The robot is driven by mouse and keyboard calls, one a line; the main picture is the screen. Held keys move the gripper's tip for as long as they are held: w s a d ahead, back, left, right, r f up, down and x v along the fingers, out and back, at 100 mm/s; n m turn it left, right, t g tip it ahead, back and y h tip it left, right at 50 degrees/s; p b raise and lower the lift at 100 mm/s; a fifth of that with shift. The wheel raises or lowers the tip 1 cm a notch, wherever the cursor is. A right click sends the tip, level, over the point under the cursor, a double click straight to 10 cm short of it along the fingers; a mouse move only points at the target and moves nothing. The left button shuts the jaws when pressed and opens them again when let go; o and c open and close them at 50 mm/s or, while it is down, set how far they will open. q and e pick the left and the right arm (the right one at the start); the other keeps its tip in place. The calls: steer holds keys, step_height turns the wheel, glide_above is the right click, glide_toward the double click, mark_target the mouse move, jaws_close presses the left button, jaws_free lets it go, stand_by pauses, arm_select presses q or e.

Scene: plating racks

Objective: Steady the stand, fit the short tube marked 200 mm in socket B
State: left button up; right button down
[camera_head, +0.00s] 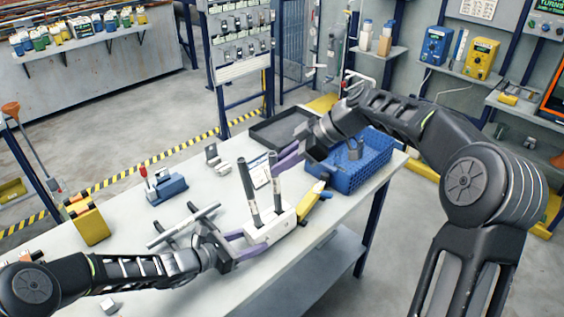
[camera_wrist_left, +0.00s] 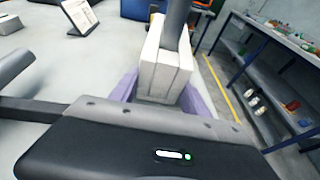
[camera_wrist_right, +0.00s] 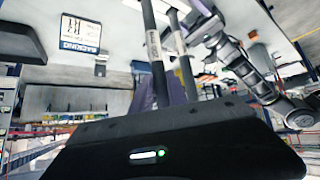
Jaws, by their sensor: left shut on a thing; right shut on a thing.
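The white stand (camera_head: 270,229) is on the table near its front edge. My left gripper (camera_head: 246,244) is shut on it, with purple fingers on either side of it in the left wrist view (camera_wrist_left: 165,82). A dark tube (camera_head: 248,188) with a pale label band stands in the stand on the left. A second dark tube (camera_head: 276,186) is upright on the right, its lower end at the stand's top; I cannot tell how deep it sits. My right gripper (camera_head: 280,163) is shut on this second tube. Labels and socket letters are too small to read.
A grey tube (camera_head: 183,226) lies across dark supports left of the stand. A blue basket (camera_head: 362,172) and black tray (camera_head: 268,134) are at the back right. A yellow tool (camera_head: 313,202) lies right of the stand. A blue clamp (camera_head: 168,190) and yellow block (camera_head: 88,225) are at left.

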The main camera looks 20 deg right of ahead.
step_height(320, 180, down, 8)
steer(key=shift+d+r, duration=0.25)
steer(key=shift+d, duration=0.05)
stand_by(2.5)
steer(key=c, duration=1.2)
jaws_free()
steer(key=shift+w, duration=0.1)
steer(key=v, duration=1.2)
